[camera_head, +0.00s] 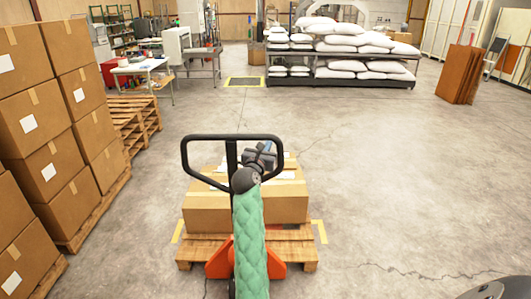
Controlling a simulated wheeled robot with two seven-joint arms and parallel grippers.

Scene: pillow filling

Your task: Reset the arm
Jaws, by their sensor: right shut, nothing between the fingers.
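My right gripper (265,153) is a dark, small shape at the end of an arm with a green quilted sleeve (250,240), which reaches forward from the bottom middle. It is shut and empty. In the picture it overlaps the right side of the black loop handle (232,137) of a pallet jack. Whether it touches the handle, I cannot tell. Behind and below it is a cardboard box (205,210) on a wooden pallet (192,250), with the orange pallet jack (218,262) at the pallet's near side. My left gripper is out of view.
Stacked cartons (35,125) stand on pallets at the left, with empty wooden pallets (128,125) behind them. A rack with white sacks (345,45) is at the back. Brown panels (460,75) stand at the right. The concrete floor (400,170) on the right is clear.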

